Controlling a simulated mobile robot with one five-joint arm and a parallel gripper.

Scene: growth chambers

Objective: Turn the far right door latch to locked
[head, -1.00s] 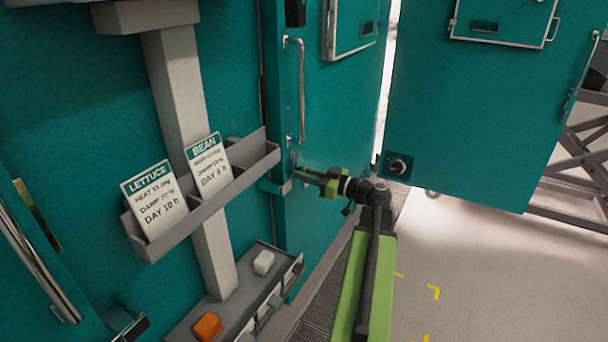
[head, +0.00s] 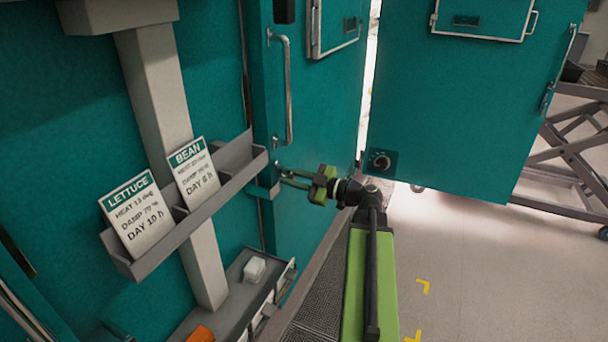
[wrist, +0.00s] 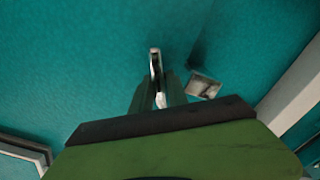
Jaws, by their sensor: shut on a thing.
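The door latch is a small metal lever (wrist: 155,62) low on a teal door (head: 310,120), below its long vertical handle. In the head view it is mostly hidden at my fingertips. My green gripper (head: 288,179) reaches it from the right. In the wrist view my gripper (wrist: 158,98) is shut on the lever, which sticks out past the fingertips and points up the picture. A small pale metal plate (wrist: 204,86) sits just right of the fingers. No locked or unlocked mark is readable.
A grey rack (head: 190,236) holds LETTUCE (head: 137,215) and BEAN (head: 194,171) cards, left of my gripper. A lower shelf carries a white block (head: 254,269) and an orange block (head: 201,334). Another teal door (head: 460,110) stands at right. The floor (head: 480,270) is open at lower right.

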